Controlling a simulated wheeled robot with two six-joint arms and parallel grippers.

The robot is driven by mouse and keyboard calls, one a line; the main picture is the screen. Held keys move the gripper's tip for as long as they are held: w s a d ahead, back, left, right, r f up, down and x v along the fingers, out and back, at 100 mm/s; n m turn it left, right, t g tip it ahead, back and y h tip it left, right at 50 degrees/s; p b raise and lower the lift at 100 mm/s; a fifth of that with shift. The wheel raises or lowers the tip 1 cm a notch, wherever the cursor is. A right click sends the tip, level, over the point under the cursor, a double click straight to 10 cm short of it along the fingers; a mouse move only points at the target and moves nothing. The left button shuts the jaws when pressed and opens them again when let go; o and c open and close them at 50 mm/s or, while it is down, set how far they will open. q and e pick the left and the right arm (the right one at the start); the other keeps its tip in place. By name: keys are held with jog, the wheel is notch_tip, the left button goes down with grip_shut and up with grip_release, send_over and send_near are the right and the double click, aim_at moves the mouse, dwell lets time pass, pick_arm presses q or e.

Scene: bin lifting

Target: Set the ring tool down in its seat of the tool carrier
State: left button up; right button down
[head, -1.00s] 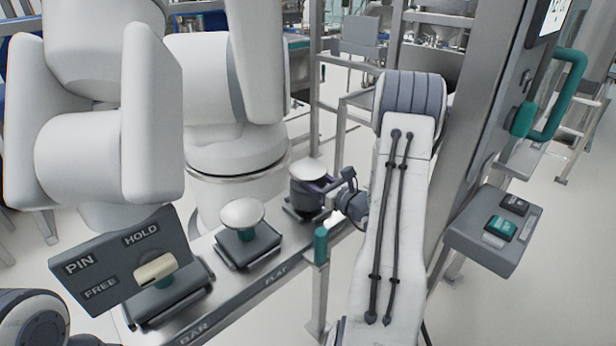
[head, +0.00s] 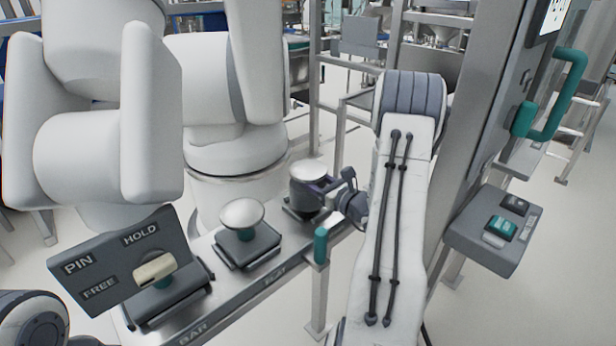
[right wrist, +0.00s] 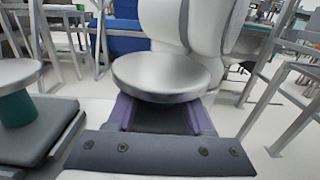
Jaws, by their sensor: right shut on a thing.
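In the head view my right gripper (head: 322,190) is shut on the ring tool, whose round pale metal top (head: 309,171) shows above the purple-lined fingers. The ring tool is upright over the dark seat (head: 300,213) at the far end of the tool carrier (head: 262,285). I cannot tell whether it touches the seat. In the right wrist view the metal disc (right wrist: 160,75) of the ring tool sits between the purple fingers (right wrist: 160,115); its lower part is hidden. My left gripper is out of view.
Next to it on the carrier, a round-topped tool (head: 242,214) stands in its seat; nearer, a PIN/HOLD/FREE panel (head: 120,262) with a cream handle hides part of another seat. A teal peg (head: 320,246) rises at the carrier's right edge. A large white machine (head: 230,100) stands behind.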

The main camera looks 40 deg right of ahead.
jog(key=shift+f+b, duration=0.9)
jog(key=shift+b, duration=0.05)
dwell(0.8)
dwell(0.3)
jog(key=shift+c, duration=1)
grip_release()
jog(key=shift+f, duration=0.1)
jog(key=s, duration=1)
jog(key=shift+s+d+b, duration=0.25)
jog(key=shift+d+b, duration=0.05)
jog(key=shift+d, duration=0.1)
